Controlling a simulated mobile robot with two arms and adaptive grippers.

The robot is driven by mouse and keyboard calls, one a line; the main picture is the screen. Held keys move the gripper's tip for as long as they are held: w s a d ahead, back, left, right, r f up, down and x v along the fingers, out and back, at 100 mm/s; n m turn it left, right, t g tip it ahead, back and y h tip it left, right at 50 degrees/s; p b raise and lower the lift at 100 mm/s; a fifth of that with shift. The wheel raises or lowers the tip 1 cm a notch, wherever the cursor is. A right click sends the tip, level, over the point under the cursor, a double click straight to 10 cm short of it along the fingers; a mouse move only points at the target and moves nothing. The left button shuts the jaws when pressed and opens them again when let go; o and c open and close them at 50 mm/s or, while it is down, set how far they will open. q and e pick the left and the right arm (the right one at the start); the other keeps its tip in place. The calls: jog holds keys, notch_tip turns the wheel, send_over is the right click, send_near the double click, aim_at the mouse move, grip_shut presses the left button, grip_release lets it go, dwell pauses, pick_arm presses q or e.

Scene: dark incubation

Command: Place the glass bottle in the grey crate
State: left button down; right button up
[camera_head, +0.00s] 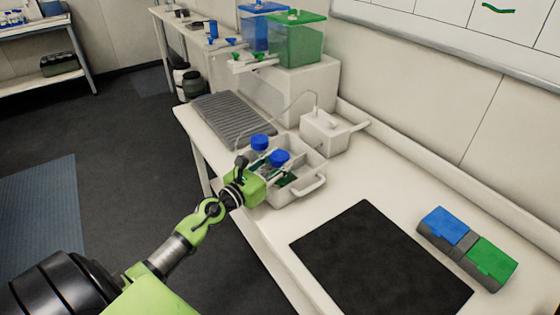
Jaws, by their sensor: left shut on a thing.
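A grey crate (313,172) with a handle stands on the white bench near the wall. Two blue-capped bottles show at it. The rear one (259,143) is at the crate's far-left side. The front glass bottle (279,159) is upright over or in the crate's near part; I cannot tell whether it touches the floor. My left gripper (272,177) reaches in from the left, low at the crate's near-left side, and is shut on the front bottle. Its fingertips are mostly hidden by its green body. My right gripper is not in view.
A ribbed grey drain mat (235,119) lies behind the crate. A white box with a handle (325,131) stands to its right. Blue (262,30) and green (298,42) tanks stand behind. A black mat (380,265) and a blue-and-green case (468,247) lie at the right front.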

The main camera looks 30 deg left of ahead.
pick_arm(q)
jog(key=c, duration=1.4)
grip_release()
jog(key=shift+f, duration=0.1)
jog(key=shift+c, duration=0.2)
jog(key=shift+r+p, duration=0.25)
jog(key=shift+p, duration=0.05)
jog(key=shift+s+f, duration=0.2)
jog(key=shift+s, duration=0.1)
jog(key=s+b, duration=0.1)
jog(key=s, duration=0.2)
jog(key=s+a+b, duration=0.1)
jog(key=s+b, duration=0.1)
jog(key=s, duration=0.2)
jog(key=s+b, duration=0.1)
jog(key=s, duration=0.3)
jog(key=shift+s+a+r, duration=0.15)
jog(key=shift+s, duration=0.05)
